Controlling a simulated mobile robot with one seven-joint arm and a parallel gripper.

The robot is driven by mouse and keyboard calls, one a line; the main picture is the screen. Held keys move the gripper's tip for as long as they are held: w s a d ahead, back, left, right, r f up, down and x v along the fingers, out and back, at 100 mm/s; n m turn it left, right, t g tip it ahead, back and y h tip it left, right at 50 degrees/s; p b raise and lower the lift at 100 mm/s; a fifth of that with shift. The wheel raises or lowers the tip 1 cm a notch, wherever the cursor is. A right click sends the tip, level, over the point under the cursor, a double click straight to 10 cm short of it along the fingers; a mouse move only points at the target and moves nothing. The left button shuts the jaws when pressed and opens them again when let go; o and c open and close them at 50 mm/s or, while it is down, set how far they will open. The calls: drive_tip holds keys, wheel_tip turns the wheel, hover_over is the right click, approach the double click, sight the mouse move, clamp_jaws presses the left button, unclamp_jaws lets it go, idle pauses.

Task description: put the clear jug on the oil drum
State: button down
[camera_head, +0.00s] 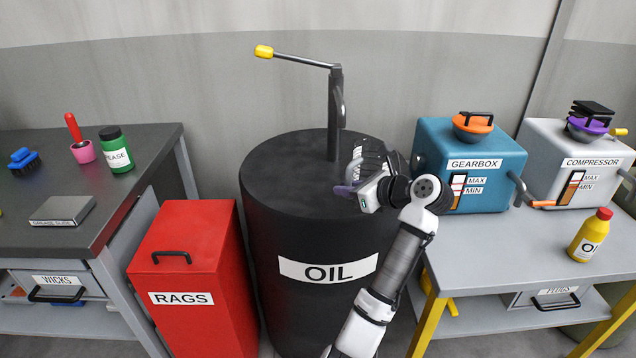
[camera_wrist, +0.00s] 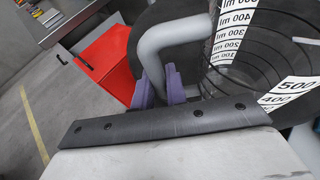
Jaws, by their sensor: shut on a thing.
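The clear jug (camera_wrist: 285,50) has a grey handle and white measuring labels, and fills the right of the wrist view. My gripper (camera_wrist: 170,88) is shut on the jug's grey handle (camera_wrist: 190,32), with its purple fingertips around the handle's lower part. In the head view my gripper (camera_head: 348,190) is at the right part of the black oil drum's top, and the jug (camera_head: 372,152) shows partly behind it. The oil drum (camera_head: 300,235) is marked OIL and has a pump with a yellow-tipped crank on top. Whether the jug touches the drum top is hidden.
A red RAGS bin (camera_head: 195,275) stands left of the drum. A dark bench (camera_head: 110,195) is further left. The right bench (camera_head: 500,260) bears the blue gearbox (camera_head: 470,160), the grey compressor (camera_head: 570,150) and a yellow oil bottle (camera_head: 590,237). The pump post (camera_head: 335,110) rises near the jug. The drum top's left part is clear.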

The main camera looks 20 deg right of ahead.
drive_tip(key=w+a, duration=0.1)
drive_tip(key=w, duration=0.1)
drive_tip(key=w+a+p, duration=0.1)
drive_tip(key=w+a, duration=0.1)
drive_tip(key=w, duration=0.1)
drive_tip(key=w+a, duration=0.1)
drive_tip(key=w, duration=0.2)
drive_tip(key=shift+w+a, duration=0.2)
drive_tip(key=shift+a, duration=0.15)
drive_tip(key=shift+f+p, duration=0.65)
drive_tip(key=shift+f, duration=1.1)
drive_tip(key=shift+f, duration=0.1)
drive_tip(key=c, duration=1.4)
unclamp_jaws()
drive_tip(key=b+v, duration=0.1)
drive_tip(key=v, duration=1.1)
drive_tip(key=shift+b, duration=0.3)
